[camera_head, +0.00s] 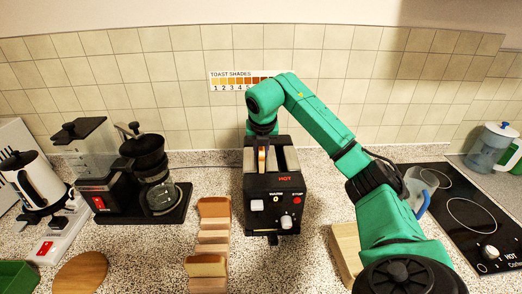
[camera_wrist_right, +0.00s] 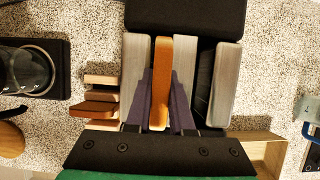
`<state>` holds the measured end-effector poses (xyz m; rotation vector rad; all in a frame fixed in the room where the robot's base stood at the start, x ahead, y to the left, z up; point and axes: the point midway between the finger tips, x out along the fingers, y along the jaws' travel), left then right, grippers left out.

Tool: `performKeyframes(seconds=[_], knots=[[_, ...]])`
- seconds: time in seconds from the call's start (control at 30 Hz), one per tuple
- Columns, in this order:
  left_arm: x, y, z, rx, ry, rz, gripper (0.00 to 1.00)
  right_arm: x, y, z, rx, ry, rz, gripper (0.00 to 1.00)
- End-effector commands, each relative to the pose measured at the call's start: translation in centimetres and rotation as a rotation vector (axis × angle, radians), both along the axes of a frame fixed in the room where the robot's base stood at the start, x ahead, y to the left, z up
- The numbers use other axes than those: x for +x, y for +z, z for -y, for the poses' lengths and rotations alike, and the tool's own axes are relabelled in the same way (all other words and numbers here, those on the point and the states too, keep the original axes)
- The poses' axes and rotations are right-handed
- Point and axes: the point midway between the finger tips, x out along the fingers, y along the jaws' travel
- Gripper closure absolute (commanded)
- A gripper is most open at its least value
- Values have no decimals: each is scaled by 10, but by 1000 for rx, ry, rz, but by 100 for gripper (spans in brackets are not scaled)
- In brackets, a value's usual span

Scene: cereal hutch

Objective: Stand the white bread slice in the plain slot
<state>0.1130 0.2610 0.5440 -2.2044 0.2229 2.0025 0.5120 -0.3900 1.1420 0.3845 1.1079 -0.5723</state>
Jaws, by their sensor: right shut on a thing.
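A black toaster (camera_head: 257,222) stands against the tiled wall, with two slots side by side and a red HOT label (camera_head: 285,179) in front of the right one. My right gripper (camera_wrist_right: 160,98) is shut on a bread slice (camera_wrist_right: 161,60) with an orange-brown crust edge. The slice (camera_head: 262,158) is upright, lined up with the left slot, between its pale side plates. How deep it sits is hard to tell. The right slot (camera_wrist_right: 206,80) looks dark and empty. The arm hides most of the gripper in the head view. My left gripper is out of view.
A wooden rack (camera_head: 212,237) with two other slices stands left of the toaster. A coffee maker (camera_head: 150,165) and kettle (camera_head: 38,180) are further left. A wooden box (camera_head: 345,250) and black hob (camera_head: 470,215) are at the right, with a jug (camera_head: 420,185) nearby.

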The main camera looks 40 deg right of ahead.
Motion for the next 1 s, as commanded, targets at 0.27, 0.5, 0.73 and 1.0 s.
performKeyframes(seconds=[0.27,0.5,0.73,1.0], knots=[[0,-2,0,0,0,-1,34,-5,-14,-4,10,4,-40,72],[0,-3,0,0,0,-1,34,-5,-15,-5,12,4,-41,44],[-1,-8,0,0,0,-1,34,-8,-4,-8,11,7,-35,44],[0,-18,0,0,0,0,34,-24,54,-20,5,5,-12,44]])
